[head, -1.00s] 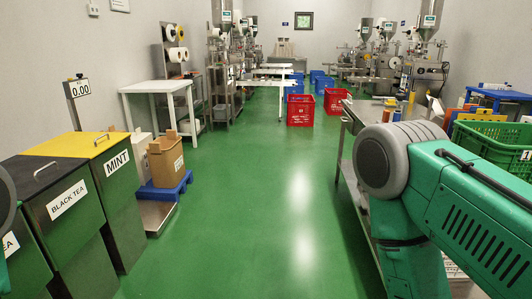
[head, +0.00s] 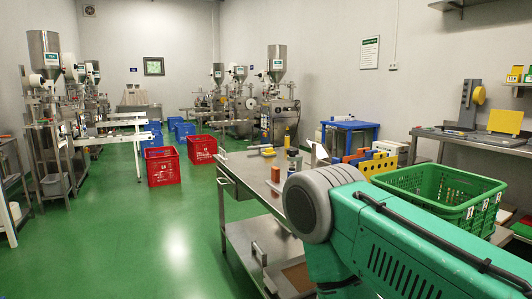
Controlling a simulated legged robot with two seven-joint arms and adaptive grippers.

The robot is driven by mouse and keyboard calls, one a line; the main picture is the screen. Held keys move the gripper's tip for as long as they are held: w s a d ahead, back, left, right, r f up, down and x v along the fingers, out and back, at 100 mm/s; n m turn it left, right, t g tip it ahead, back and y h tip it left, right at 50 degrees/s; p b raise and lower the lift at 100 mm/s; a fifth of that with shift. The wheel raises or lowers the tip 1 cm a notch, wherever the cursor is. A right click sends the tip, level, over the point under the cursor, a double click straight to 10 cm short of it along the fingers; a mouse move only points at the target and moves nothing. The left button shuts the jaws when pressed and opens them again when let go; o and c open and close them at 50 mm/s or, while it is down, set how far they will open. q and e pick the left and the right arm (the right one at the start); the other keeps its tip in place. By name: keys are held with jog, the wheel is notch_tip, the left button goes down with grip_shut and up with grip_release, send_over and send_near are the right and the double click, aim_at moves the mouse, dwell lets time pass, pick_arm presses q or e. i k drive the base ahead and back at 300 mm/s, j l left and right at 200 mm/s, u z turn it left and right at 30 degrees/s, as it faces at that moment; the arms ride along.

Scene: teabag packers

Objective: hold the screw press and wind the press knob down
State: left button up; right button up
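I cannot make out a screw press or its press knob with certainty. A grey upright device (head: 468,104) with a round yellow part (head: 479,95) stands on the bench along the right wall; it is too small to tell whether it is the press. Neither of my grippers shows. Only my teal right arm with its grey joint cap fills the lower right, hiding part of the steel table (head: 235,172).
A green crate (head: 425,190) and upright coloured boards (head: 372,162) sit behind my arm. Red crates (head: 162,167) and blue crates stand on the floor ahead. Machines line the back and left. The green floor (head: 150,245) left of the steel table is clear.

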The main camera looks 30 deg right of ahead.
aim_at(291, 152)
jog(key=i+z, duration=0.15)
jog(key=i, duration=0.3)
jog(key=i+j+z, duration=0.1)
jog(key=i, duration=0.35)
jog(key=i+j+z, duration=0.15)
jog(key=i, duration=0.3)
jog(key=i+j+z, duration=0.15)
jog(key=i, duration=0.3)
